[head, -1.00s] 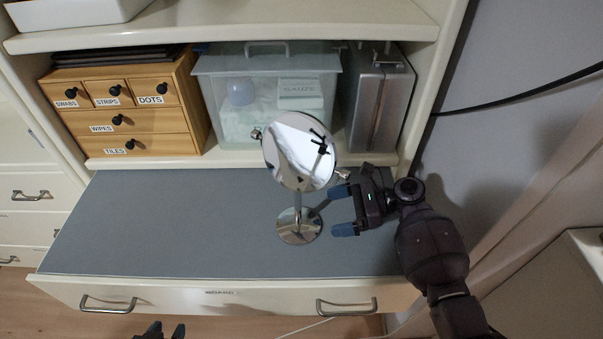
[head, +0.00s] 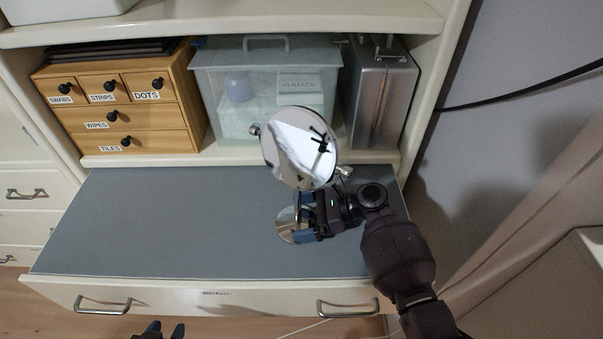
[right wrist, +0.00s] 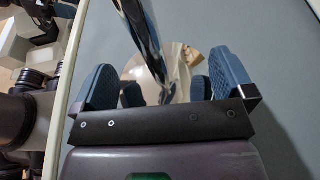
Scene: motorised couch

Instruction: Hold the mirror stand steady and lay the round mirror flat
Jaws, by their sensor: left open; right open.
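The round mirror (head: 299,150) stands tilted upright in its stand on the grey pull-out board (head: 180,225), its face turned towards me. The stand's post and round shiny base (head: 285,226) are below it, partly hidden by my right gripper (head: 303,218). That gripper is open at the post, low above the base. In the right wrist view the chrome post (right wrist: 150,40) rises between the two blue fingertips, with a gap on each side, and the base (right wrist: 140,75) shows behind. My left gripper (head: 165,330) is open at the bottom edge, below the board's front.
A wooden drawer box (head: 115,105), a clear bin (head: 240,100) and a silver case (head: 378,100) stand in the shelf behind the mirror. The board's left half is bare. A wall (head: 490,150) is at the right.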

